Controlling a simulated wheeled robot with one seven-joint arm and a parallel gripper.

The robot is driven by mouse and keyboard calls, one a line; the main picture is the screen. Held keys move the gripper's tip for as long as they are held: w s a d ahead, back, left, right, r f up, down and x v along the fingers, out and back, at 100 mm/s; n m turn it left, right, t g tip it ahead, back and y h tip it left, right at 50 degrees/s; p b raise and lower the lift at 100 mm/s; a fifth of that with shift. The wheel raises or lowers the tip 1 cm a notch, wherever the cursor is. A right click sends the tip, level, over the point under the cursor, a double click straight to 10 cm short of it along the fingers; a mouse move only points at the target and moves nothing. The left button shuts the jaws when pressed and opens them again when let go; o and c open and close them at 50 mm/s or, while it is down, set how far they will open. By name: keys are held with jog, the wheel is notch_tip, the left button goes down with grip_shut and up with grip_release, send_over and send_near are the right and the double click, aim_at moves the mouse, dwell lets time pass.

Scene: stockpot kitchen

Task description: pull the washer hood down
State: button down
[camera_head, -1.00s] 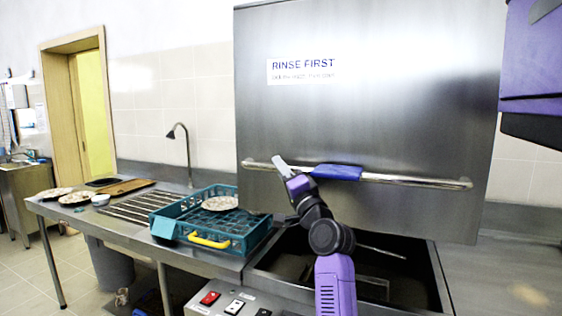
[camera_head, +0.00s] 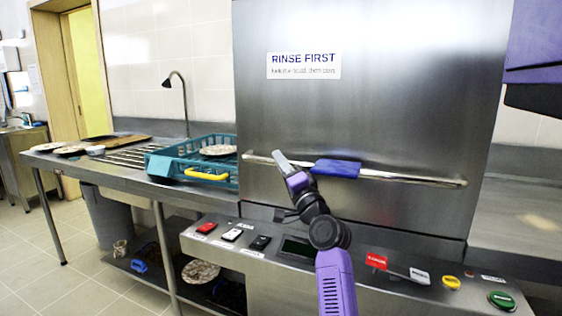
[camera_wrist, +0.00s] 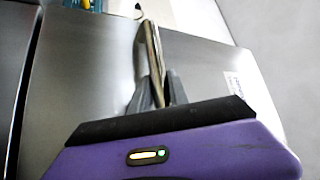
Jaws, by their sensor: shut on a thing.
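The washer hood (camera_head: 400,100) is a large steel panel with a "RINSE FIRST" label, and its lower part now reaches down behind the control panel. A long bar handle (camera_head: 410,178) crosses it, with a blue cloth or sleeve (camera_head: 337,168) around its middle. My gripper (camera_head: 281,160) is at the bar, left of the blue piece. In the wrist view the grey fingers (camera_wrist: 160,92) are shut on the bar handle (camera_wrist: 154,50), which runs up between them against the hood (camera_wrist: 195,75). The wash opening is hidden behind the hood.
A teal dish rack (camera_head: 190,160) with a plate stands on the counter at left, close to the hood. The control panel (camera_head: 350,268) with several coloured switches lies below. A tap (camera_head: 178,85) rises behind the rack. Free counter lies at right.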

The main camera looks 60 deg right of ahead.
jog(key=shift+f, duration=0.75)
jog(key=c, duration=1.3)
grip_release()
jog(key=shift+o, duration=0.2)
jog(key=v, duration=0.7)
jog(key=shift+s+a, duration=0.2)
jog(key=shift+s, duration=0.05)
jog(key=shift+f, duration=0.1)
